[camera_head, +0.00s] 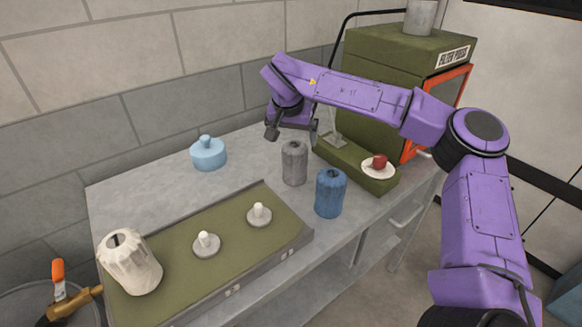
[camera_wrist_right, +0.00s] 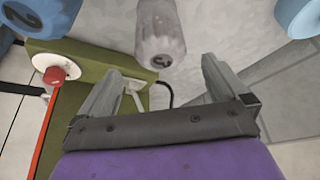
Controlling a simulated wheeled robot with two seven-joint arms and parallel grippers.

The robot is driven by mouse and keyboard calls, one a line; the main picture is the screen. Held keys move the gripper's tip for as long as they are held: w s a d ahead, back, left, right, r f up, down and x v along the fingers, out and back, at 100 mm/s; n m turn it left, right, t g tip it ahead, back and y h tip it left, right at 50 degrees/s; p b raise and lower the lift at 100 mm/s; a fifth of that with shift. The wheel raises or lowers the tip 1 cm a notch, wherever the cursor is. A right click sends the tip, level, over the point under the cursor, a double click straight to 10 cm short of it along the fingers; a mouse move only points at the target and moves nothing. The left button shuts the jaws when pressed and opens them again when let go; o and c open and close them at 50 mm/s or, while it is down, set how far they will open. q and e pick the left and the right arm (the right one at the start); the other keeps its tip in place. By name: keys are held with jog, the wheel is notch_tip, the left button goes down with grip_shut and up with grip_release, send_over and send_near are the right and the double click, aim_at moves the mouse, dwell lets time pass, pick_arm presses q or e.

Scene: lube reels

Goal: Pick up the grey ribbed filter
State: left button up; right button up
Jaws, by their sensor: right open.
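The grey ribbed filter (camera_head: 294,163) stands upright on the grey bench, left of a blue ribbed filter (camera_head: 330,192). In the right wrist view the grey filter (camera_wrist_right: 160,35) is at the top centre, beyond my fingertips. My right gripper (camera_head: 292,130) is open and empty, above and behind the grey filter, apart from it. Its two fingers (camera_wrist_right: 160,80) are spread wide in the right wrist view, with nothing between them. My left gripper is in neither view.
A green tray (camera_head: 170,245) carries two pegs (camera_head: 259,214) and a white ribbed filter (camera_head: 129,262). A light-blue lidded container (camera_head: 208,153) stands at the back. A green machine (camera_head: 375,110) with a red button (camera_head: 380,161) on its base stands right. Bare bench lies between the container and grey filter.

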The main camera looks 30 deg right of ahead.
aim_at(295, 146)
jog(key=p+x, duration=0.1)
jog(key=x, duration=0.5)
jog(key=shift+w+f, duration=0.2)
jog(key=shift+w, duration=0.05)
jog(key=shift+d+f, duration=0.25)
jog(key=shift+f, duration=0.05)
jog(key=shift+r, duration=0.15)
jog(key=c, duration=1.4)
